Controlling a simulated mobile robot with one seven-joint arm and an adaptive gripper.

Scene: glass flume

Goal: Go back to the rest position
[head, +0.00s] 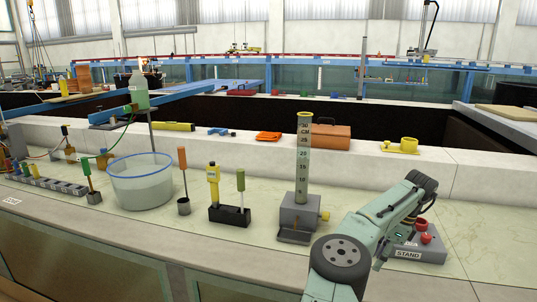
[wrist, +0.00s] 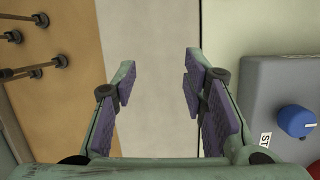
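My gripper (wrist: 159,72) is open in the wrist view, with its two purple-padded fingers well apart and nothing between them. Below it lie a pale strip and a pale green surface. In the head view my teal arm reaches over the front right of the counter (head: 465,240), bent down at its far end beside the grey stand box (head: 418,246). The fingertips are not clear there. No rest position is marked in either view.
A grey box with a blue knob (wrist: 297,121) lies right of my fingers. In the head view, a graduated column (head: 303,160) on a grey base, a black rack (head: 229,215) and a glass bowl (head: 141,187) stand left of my arm. The counter's far right is clear.

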